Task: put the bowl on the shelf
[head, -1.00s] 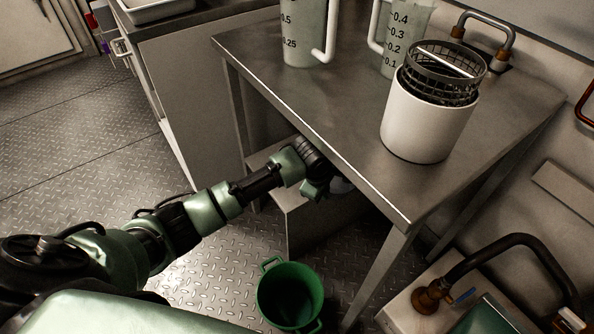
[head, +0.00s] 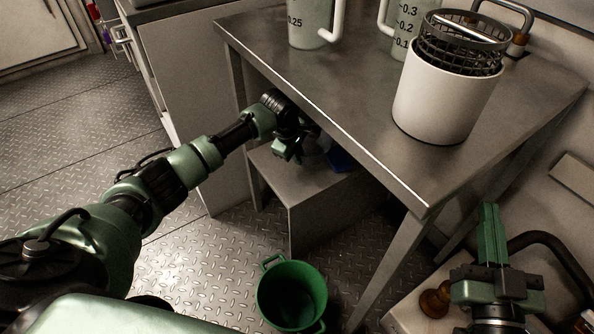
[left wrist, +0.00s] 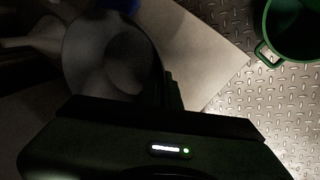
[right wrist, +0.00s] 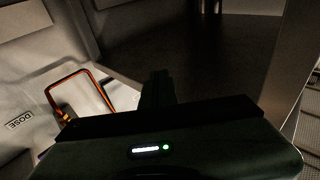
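My left gripper (head: 290,150) is under the steel table, above a low grey box-like shelf (head: 320,190). In the left wrist view a round grey bowl (left wrist: 105,55) shows, with a dark finger (left wrist: 173,92) against its rim at the right. The gripper looks shut on that rim; the fingertips are mostly hidden. In the head view the bowl (head: 312,158) is a small, dim grey shape by the gripper. My right gripper (head: 490,220) is raised at the lower right, its fingers together and empty.
The steel table (head: 330,95) overhangs my left gripper. It bears a white container with a wire basket (head: 445,105) and two measuring jugs. A blue object (head: 340,160) lies under the table. A green bucket (head: 292,297) stands on the floor. A black hose (head: 550,250) is near my right gripper.

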